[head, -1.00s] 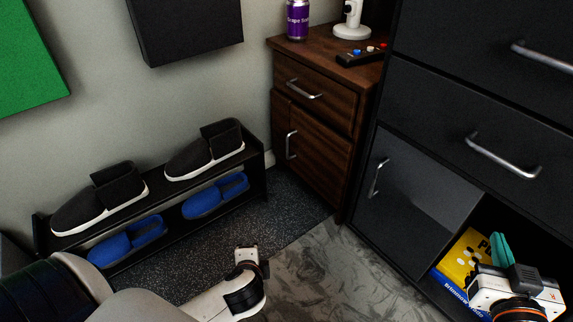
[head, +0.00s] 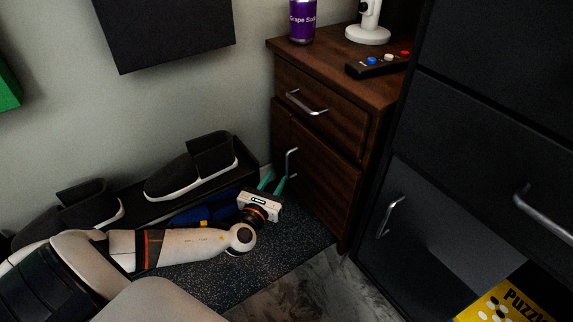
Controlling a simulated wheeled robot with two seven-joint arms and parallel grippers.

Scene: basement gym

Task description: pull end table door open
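The brown wooden end table (head: 375,95) stands in the corner, with a drawer (head: 318,108) above and a door (head: 320,185) below. The door looks closed and has a vertical silver handle (head: 289,162) near its left edge. My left gripper (head: 272,182) has two teal fingers, spread apart and empty. They point up toward the door handle, just below and to its left in the picture; I cannot tell whether they touch it. My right gripper is out of view.
A black cabinet (head: 460,120) with silver handles stands close on the right, with a yellow puzzle box (head: 503,303) in its open bay. A shoe rack (head: 150,208) with shoes is behind my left arm. A purple can (head: 302,20) and a button controller (head: 378,64) sit on the end table.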

